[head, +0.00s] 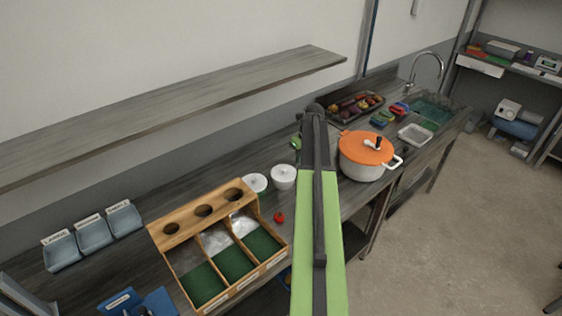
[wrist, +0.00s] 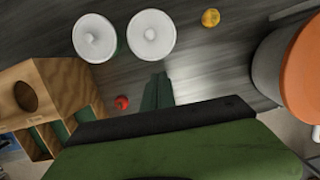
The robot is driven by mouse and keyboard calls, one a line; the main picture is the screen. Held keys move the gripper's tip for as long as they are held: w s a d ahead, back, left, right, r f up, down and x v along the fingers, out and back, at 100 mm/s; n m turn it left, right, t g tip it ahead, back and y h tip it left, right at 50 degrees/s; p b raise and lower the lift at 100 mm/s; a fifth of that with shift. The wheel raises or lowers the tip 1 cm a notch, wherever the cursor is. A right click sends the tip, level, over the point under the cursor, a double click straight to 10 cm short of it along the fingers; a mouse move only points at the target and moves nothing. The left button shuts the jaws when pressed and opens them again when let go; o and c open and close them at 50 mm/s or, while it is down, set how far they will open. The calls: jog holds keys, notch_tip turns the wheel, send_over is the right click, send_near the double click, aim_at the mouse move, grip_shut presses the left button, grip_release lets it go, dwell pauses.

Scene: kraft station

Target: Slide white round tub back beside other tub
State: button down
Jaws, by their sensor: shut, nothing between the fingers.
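Two round tubs with white lids stand side by side on the counter. The right one, a white round tub (head: 283,177), also shows in the wrist view (wrist: 151,38). The other tub (head: 255,183) is just left of it, behind the wooden organizer, and shows in the wrist view (wrist: 95,38) with a green side. The wrist view shows only a narrow space between them. My gripper (wrist: 158,90) is shut and empty, its fingertips a little short of the right tub and apart from it. In the head view my arm hides the fingers.
A wooden organizer (head: 204,211) stands left of the tubs. A small tomato (head: 279,217) lies in front of them. An orange-lidded pot (head: 366,155) is to the right, and a yellow-orange fruit (wrist: 210,18) lies beyond the right tub. A shelf (head: 180,110) hangs above.

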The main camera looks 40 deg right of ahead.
jog(key=b, duration=1.1)
send_near(293, 179)
jog(key=x, duration=0.5)
jog(key=shift+f, duration=0.15)
jog(key=w, duration=0.1)
jog(key=w+r+p, duration=0.1)
jog(key=w, duration=0.1)
jog(key=shift+w+d, duration=0.1)
jog(key=shift+d, duration=0.1)
jog(key=shift+w, duration=0.45)
jog(key=w, duration=0.4)
jog(key=shift+w+d, duration=0.1)
jog(key=shift+d, duration=0.15)
